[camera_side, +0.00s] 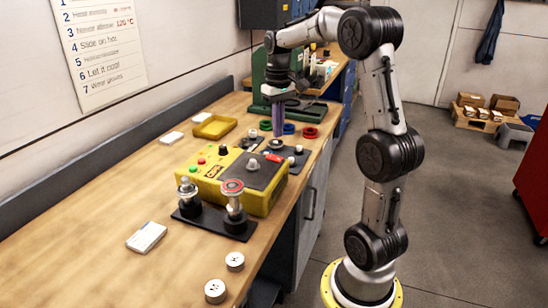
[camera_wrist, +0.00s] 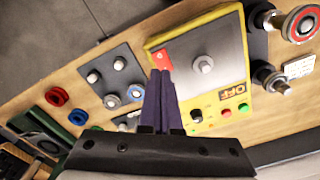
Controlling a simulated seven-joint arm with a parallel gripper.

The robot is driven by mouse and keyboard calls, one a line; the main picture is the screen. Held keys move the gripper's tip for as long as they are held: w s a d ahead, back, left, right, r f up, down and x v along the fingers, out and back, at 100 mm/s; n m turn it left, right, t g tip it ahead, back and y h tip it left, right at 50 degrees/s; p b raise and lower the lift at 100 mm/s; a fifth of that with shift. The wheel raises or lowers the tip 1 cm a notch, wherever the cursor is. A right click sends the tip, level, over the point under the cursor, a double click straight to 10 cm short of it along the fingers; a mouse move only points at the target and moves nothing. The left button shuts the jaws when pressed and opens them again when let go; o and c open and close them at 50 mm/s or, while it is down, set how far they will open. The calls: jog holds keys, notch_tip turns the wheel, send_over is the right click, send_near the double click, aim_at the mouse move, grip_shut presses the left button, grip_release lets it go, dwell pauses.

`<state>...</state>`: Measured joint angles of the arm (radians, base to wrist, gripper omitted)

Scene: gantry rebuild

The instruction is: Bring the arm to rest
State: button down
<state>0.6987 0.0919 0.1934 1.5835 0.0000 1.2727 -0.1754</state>
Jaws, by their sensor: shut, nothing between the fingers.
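My gripper (camera_side: 278,118) hangs down above the far part of the workbench, just past the yellow control box (camera_side: 213,188). Its two dark purple fingers are together and hold nothing; they also show in the wrist view (camera_wrist: 160,80). In the wrist view the fingertips overlap the edge of the yellow box (camera_wrist: 228,65), near its red switch (camera_wrist: 163,58). The wrist view looks down from above, and I cannot tell the exact height of the tips.
A black plate with pegs (camera_side: 290,157) lies behind the box. Red (camera_side: 310,132), blue (camera_side: 289,129) and green rings (camera_side: 265,125) lie farther back. A black stand with two posts (camera_side: 215,219) is in front. The bench's near left is mostly clear (camera_side: 90,240).

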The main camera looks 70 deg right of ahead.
jog(key=shift+w+a, duration=0.2)
jog(key=shift+a, duration=0.05)
jog(key=s+a+r+n+t, duration=0.15)
jog(key=a+r, duration=0.25)
jog(key=a, duration=0.4)
jog(key=s+a+r+n+t, duration=0.1)
jog(key=s+a+r+n, duration=0.15)
jog(key=a, duration=0.55)
jog(key=s+a+f+n+t, duration=0.2)
jog(key=s+a+f+t, duration=0.1)
jog(key=s+a+f, duration=0.3)
jog(key=s+a, duration=0.2)
jog(key=s, duration=0.1)
jog(key=shift+s+f, duration=0.15)
jog(key=shift+f, duration=0.25)
